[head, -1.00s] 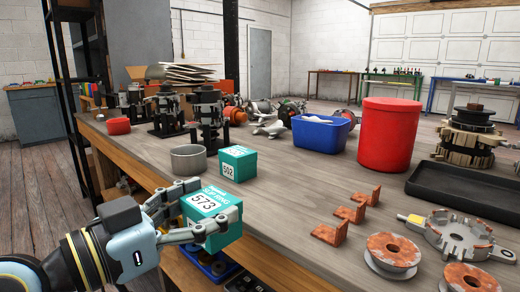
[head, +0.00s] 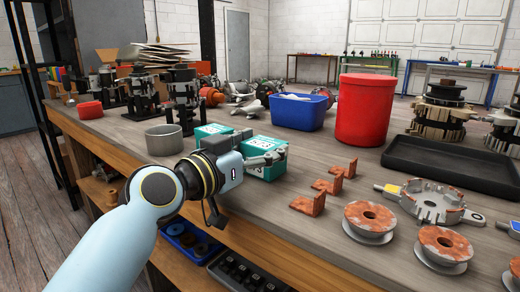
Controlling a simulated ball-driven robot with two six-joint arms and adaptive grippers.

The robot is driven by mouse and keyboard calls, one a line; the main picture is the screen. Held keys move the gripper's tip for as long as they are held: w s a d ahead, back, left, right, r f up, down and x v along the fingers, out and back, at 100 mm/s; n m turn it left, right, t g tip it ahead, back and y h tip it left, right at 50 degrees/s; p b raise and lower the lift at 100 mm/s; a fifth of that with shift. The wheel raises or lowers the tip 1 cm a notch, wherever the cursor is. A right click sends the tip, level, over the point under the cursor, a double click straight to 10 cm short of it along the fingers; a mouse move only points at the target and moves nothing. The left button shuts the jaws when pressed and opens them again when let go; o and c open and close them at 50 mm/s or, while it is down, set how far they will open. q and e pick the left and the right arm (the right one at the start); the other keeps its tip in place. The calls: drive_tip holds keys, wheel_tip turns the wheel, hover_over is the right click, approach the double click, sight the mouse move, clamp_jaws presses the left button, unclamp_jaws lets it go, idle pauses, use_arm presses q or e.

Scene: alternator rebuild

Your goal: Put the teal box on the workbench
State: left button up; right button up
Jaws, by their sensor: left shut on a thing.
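My left gripper (head: 262,158) is shut on a teal box (head: 270,172) with a white label. The box is over the workbench (head: 230,210), near its front edge; I cannot tell whether its base touches the top. A second teal box (head: 208,131) stands on the bench just behind and to the left, partly hidden by my gripper and arm. My right gripper is not in view.
A grey metal ring (head: 164,139) sits left of the boxes. Several rusty brackets (head: 327,186) and copper-coloured spools (head: 369,217) lie to the right. A blue bin (head: 298,112) and a red canister (head: 364,110) stand behind. Bare bench top lies between boxes and brackets.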

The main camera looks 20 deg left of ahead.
use_arm(q)
drive_tip(key=shift+f, duration=0.1)
drive_tip(key=o, duration=0.8)
drive_tip(key=shift+f, duration=0.1)
drive_tip(key=o, duration=0.6)
drive_tip(key=shift+c, duration=0.2)
drive_tip(key=shift+r, duration=0.2)
drive_tip(key=v, duration=1.2)
drive_tip(key=shift+p, duration=0.3)
